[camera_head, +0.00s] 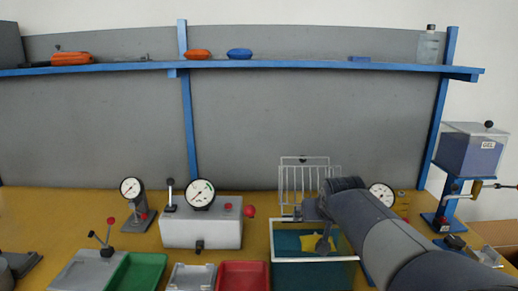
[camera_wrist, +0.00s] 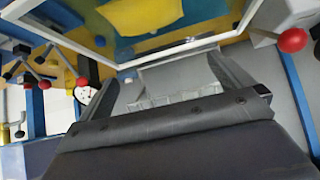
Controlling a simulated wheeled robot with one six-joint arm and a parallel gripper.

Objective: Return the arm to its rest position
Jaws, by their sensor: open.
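My arm reaches in from the lower right in the head view. My gripper (camera_head: 318,225) is over the back part of a teal, white-rimmed tank (camera_head: 312,260). In the wrist view my gripper (camera_wrist: 172,82) shows its two fingers spread apart, with nothing between them. A yellow piece (camera_head: 316,243) lies within the tank's outline, partly hidden by a finger in the head view. It also shows at the top of the wrist view (camera_wrist: 140,15), beyond the tank's white rim.
A white wire rack (camera_head: 292,183) stands at the tank's back edge. A pressure gauge (camera_head: 381,194) is close behind my arm. A red tray (camera_head: 243,276) and a green tray (camera_head: 138,272) are left of the tank. A blue shelf (camera_head: 300,64) runs above.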

